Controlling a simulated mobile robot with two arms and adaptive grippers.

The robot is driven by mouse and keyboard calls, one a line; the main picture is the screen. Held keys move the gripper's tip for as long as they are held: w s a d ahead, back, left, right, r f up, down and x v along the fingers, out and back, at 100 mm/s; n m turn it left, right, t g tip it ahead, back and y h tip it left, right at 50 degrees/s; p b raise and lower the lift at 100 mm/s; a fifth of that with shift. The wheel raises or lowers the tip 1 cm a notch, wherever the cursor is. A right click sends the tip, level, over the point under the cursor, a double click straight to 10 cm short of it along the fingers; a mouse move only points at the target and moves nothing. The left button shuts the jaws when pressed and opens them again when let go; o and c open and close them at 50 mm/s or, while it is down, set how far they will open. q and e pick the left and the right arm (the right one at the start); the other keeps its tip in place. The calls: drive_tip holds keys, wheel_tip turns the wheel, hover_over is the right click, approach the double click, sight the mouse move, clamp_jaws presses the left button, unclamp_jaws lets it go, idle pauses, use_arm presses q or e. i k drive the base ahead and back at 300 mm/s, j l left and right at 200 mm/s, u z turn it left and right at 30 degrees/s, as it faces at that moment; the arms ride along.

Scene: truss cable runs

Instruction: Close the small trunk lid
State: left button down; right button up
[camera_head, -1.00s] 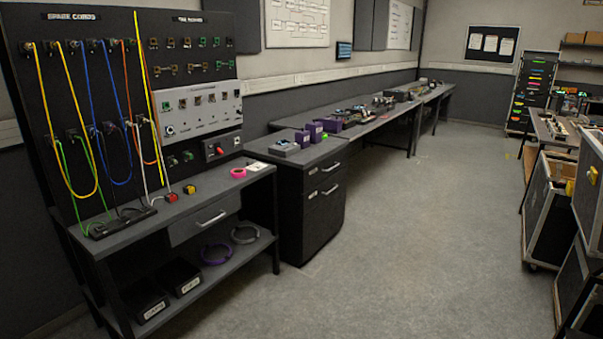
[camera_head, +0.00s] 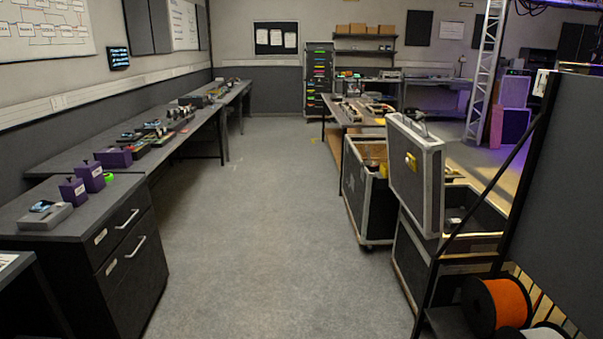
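On the right stands a dark flight-case trunk (camera_head: 408,260) with metal edges. Its lid (camera_head: 417,175) is raised, standing upright along the left side of the open box, with a yellow patch on its face. Part of the trunk's inside (camera_head: 470,214) shows behind the lid. Farther back is another open case (camera_head: 362,190) with things in it; I cannot tell from here which of the two is the small trunk. Neither of my grippers is in view.
Open grey floor (camera_head: 255,230) runs down the middle. A long bench with a drawer cabinet (camera_head: 130,245) lines the left. A dark panel (camera_head: 565,180) with a slanted brace and an orange cable spool (camera_head: 507,302) stand at the near right. A work table (camera_head: 350,125) stands farther back.

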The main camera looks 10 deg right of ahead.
sight(420, 185)
drive_tip(key=i+z, duration=0.2)
drive_tip(key=i, duration=0.5)
drive_tip(key=i+j+z, duration=0.1)
drive_tip(key=i+z, duration=0.15)
drive_tip(key=i, duration=0.4)
